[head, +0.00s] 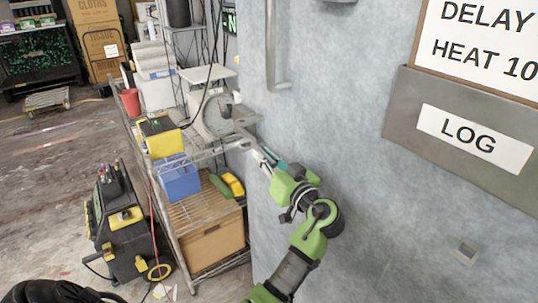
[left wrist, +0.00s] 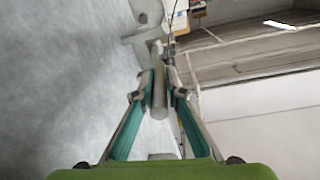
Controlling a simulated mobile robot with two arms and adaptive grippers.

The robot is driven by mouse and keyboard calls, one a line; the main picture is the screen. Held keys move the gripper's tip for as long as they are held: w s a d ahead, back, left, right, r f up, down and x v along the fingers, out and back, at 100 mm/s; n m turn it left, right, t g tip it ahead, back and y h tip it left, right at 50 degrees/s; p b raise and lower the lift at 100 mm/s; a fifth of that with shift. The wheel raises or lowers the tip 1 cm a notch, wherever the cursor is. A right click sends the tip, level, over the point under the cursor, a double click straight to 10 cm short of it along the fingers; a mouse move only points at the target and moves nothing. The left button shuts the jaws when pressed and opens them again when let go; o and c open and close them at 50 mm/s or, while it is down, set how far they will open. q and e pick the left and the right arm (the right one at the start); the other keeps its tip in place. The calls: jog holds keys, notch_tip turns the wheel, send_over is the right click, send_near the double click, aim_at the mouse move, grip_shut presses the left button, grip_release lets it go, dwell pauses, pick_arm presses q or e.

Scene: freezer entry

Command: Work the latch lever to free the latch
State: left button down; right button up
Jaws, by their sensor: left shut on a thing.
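The latch lever (head: 247,135) is a grey metal bar at the left edge of the pale blue-grey freezer door (head: 350,110). Its bar also shows in the left wrist view (left wrist: 159,98), running lengthwise between the fingers, with its rounded end towards my palm. My left gripper (head: 261,157), green with teal finger pads, is shut on the lever; in the left wrist view its fingertips (left wrist: 160,75) lie on both sides of the bar. The latch mount is partly seen beyond the fingers. My right gripper is not in view.
A wire shelf rack (head: 205,152) stands close left of the lever, holding a blue bin (head: 179,180), a yellow box (head: 163,142) and a cardboard box (head: 212,237). A vertical door handle (head: 271,45) is above. A black-and-yellow machine (head: 125,228) stands on the floor.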

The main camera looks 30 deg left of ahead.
pick_arm(q)
jog(key=s+a+m+t+h, duration=0.2)
jog(key=s+t, duration=0.1)
jog(key=s+a+m+t+h, duration=0.1)
jog(key=shift+s+a+p, duration=0.3)
